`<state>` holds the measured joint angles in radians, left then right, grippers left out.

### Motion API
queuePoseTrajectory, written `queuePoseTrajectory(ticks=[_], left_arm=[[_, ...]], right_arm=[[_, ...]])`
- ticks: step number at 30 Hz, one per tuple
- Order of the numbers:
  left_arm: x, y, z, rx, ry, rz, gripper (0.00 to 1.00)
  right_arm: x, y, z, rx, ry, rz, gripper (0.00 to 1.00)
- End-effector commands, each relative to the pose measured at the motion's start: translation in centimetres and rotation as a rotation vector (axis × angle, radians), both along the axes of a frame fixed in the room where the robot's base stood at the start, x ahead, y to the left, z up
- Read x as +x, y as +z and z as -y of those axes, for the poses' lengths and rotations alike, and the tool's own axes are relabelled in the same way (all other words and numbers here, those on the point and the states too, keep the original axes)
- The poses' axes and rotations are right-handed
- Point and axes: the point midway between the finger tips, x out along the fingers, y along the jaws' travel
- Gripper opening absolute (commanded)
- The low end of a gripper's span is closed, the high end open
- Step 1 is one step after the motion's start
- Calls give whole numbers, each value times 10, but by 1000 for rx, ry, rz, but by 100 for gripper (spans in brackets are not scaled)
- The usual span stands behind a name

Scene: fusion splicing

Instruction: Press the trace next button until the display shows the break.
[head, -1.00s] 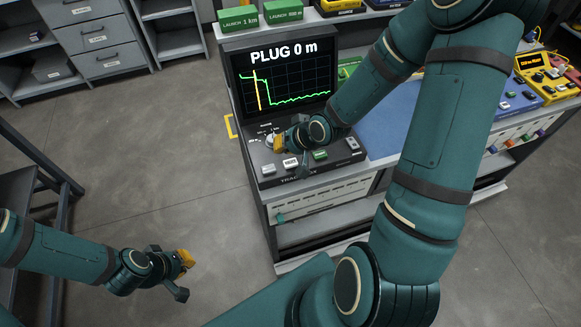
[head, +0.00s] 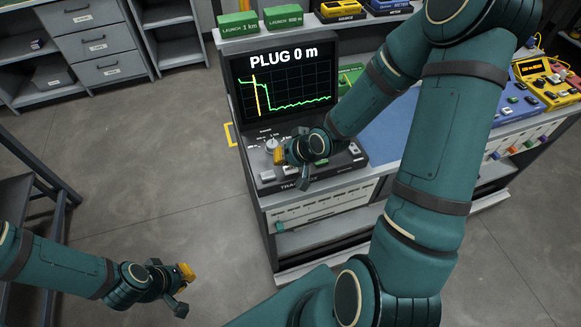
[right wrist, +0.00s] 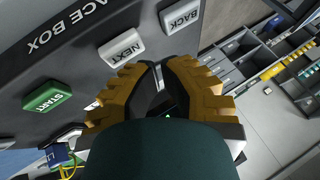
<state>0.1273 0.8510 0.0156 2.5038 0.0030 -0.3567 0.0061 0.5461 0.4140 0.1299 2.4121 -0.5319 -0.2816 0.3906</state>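The trace box (head: 330,172) stands on the bench with its display (head: 285,84) upright behind the button panel. The display reads "PLUG 0 m" above a green trace with a yellow marker line near its left. In the right wrist view the white NEXT button (right wrist: 124,48) lies just beyond my right gripper (right wrist: 160,66). The BACK button (right wrist: 181,16) is to its right and the green START button (right wrist: 48,96) to its left. My right gripper also shows over the panel in the head view (head: 281,158); its fingertips meet, empty. Contact with NEXT cannot be told. My left gripper (head: 185,289) is open and empty.
A round knob (head: 271,144) sits on the panel close to my right gripper. Green launch boxes (head: 238,21) stand on the shelf above. A blue mat (head: 385,125) and a yellow meter (head: 545,77) lie to the right. The floor around my left gripper is clear.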

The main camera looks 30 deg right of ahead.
Motion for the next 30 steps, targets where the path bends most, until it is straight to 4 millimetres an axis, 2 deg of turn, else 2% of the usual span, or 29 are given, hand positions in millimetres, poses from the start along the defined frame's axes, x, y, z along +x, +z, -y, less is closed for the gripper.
queuePoseTrajectory(ticks=[20,30], left_arm=[[0,0,0,0,0,0,0],[0,-8,0,0,0,0,0]], right_arm=[[0,0,0,0,0,0,0],[0,-9,0,1,-1,0,0]])
